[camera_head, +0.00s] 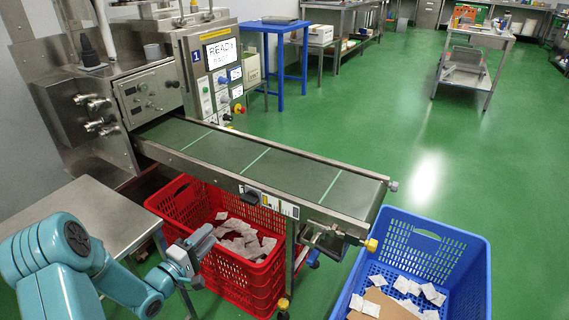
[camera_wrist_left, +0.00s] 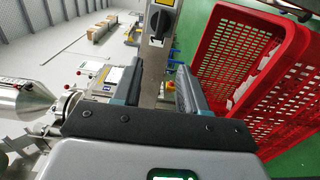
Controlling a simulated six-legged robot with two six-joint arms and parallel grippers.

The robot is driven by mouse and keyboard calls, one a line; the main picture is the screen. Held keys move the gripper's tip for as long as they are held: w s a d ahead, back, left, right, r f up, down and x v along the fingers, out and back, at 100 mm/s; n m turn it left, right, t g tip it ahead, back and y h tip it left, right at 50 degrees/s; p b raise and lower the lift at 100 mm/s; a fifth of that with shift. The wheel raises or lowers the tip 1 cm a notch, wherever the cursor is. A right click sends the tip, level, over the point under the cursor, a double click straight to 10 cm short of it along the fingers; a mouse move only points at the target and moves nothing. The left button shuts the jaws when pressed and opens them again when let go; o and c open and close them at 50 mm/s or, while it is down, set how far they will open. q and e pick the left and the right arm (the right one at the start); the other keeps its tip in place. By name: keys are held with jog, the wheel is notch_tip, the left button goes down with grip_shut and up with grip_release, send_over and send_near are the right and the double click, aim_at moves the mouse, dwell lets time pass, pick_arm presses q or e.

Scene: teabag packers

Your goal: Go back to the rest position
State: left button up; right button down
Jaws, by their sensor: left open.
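My left gripper (camera_head: 197,245) shows at the lower left in the head view, in front of the red crate. In the left wrist view its two fingers (camera_wrist_left: 160,90) stand apart with nothing held between them. The left arm is bent and comes in from the lower left corner. My right gripper is not in either view.
A red crate (camera_head: 172,203) with several teabags stands beneath the conveyor (camera_head: 225,151). A blue crate (camera_head: 467,262) with teabags and cardboard stands at the lower right. A steel table (camera_head: 85,212) is beside my left arm. Green floor (camera_head: 380,110) is open beyond the conveyor.

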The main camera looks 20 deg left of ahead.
pick_arm(q)
jog(key=shift+d, duration=0.1)
jog(key=w+d+f+m+g+h, duration=0.1)
jog(key=w+d+h, duration=0.1)
jog(key=d, duration=0.7)
jog(key=w+d+f+m+g+h, duration=0.1)
jog(key=w+d+h, duration=0.2)
jog(key=d, duration=0.6)
jog(key=s+d+f+m+g, duration=0.3)
jog(key=s+d+f+g, duration=0.15)
jog(key=d+f, duration=0.5)
jog(key=s+d+f+m+g+y, duration=0.1)
jog(key=s+d+f+m+g, duration=0.1)
jog(key=s+f+m+g, duration=0.6)
jog(key=s+d+f+m+g+y, duration=0.1)
jog(key=s+d+m+g+y, duration=0.15)
jog(key=s, duration=0.95)
notch_tip(320, 180, up, 23)
jog(key=p, duration=2.3)
jog(key=shift+a+g+h, duration=0.3)
jog(key=shift+a+h, duration=0.15)
